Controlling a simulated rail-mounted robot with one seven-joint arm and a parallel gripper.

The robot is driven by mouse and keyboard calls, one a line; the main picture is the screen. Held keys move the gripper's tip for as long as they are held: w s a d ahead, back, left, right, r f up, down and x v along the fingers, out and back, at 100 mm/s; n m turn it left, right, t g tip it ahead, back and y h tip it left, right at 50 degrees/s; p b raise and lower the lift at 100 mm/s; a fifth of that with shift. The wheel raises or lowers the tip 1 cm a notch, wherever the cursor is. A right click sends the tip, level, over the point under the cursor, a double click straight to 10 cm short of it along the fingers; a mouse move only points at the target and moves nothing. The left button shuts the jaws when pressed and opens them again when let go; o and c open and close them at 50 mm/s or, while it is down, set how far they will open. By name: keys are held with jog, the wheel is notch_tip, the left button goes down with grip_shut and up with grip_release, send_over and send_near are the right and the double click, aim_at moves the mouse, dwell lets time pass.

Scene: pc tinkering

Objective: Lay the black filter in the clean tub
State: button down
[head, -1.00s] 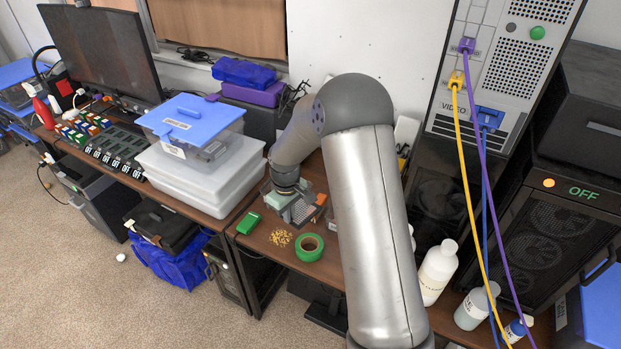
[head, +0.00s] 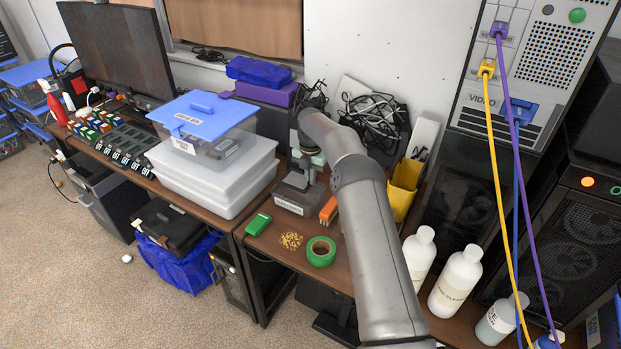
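My gripper (head: 309,174) points down at a small grey, open-topped container (head: 290,205) with a white label on its front, on the brown desk. The label is too small to read, so I cannot tell whether this is the clean tub. My gripper's fingers are small and partly merge with the container; I cannot see whether they are open or hold anything. I cannot make out the black filter for certain. A clear, labelled tub with a blue lid (head: 201,115) stands to the left on stacked translucent bins, with dark items inside.
On the desk (head: 274,265) lie a green block (head: 258,224), small gold pieces (head: 290,241), green tape (head: 321,251) and an orange item (head: 328,210). A yellow bin (head: 402,190) and white bottles (head: 455,282) stand to the right. A PC tower (head: 535,80) has hanging cables.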

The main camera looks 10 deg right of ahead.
jog(key=shift+w+d, duration=0.1)
jog(key=b, duration=0.6)
send_near(311, 198)
jog(key=shift+s+a+f, duration=0.25)
jog(key=shift+s+f, duration=0.75)
jog(key=shift+f, duration=0.3)
jog(key=shift+s+a+f, duration=0.2)
jog(key=shift+s+f, duration=0.75)
jog(key=shift+f, duration=0.35)
jog(key=shift+f, duration=0.4)
jog(key=c, duration=1.6)
grip_release()
jog(key=shift+o, duration=0.2)
notch_tip(311, 198, up, 18)
jog(key=shift+f, duration=0.25)
